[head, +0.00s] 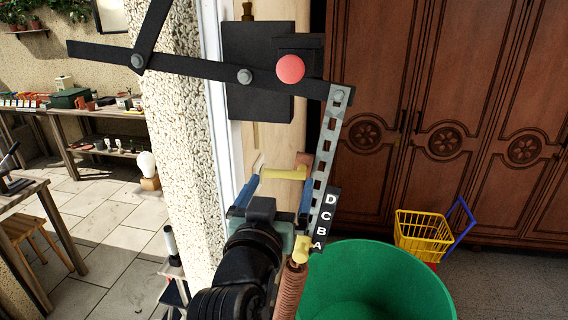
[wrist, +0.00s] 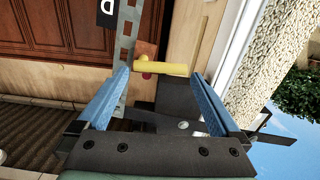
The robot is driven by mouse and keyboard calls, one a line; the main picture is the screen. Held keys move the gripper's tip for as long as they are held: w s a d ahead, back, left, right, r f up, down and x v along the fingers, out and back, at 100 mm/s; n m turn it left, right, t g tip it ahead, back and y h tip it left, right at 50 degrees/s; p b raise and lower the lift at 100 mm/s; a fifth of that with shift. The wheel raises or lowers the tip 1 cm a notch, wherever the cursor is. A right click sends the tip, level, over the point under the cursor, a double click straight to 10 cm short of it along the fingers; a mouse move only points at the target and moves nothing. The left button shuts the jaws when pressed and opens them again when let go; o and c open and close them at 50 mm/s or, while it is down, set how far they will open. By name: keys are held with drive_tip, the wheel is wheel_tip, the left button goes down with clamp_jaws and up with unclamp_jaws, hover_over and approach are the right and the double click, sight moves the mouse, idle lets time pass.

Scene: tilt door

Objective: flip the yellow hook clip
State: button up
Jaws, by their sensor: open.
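The yellow hook clip (head: 285,173) shows in the head view as a short yellow bar beside the perforated metal strip (head: 326,140). In the wrist view the yellow clip (wrist: 165,69) lies crosswise ahead of the fingertips, with a copper-coloured plate (wrist: 146,49) next to it. My gripper (head: 281,178) has blue fingers spread wide, one towards each end of the clip. It also shows open in the wrist view (wrist: 158,76), with nothing clamped between the fingers. I cannot tell whether a finger touches the clip.
A black linkage with a red knob (head: 291,68) is above. A label strip (head: 325,217) marked D, C, B, A and a coil spring (head: 290,291) with a yellow top are near my gripper. A green tub (head: 385,285) and yellow basket cart (head: 424,232) stand lower right.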

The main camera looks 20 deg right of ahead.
sight(284, 176)
drive_tip(key=shift+p+x, duration=0.65)
drive_tip(key=shift+x, duration=1.55)
drive_tip(key=c, duration=1)
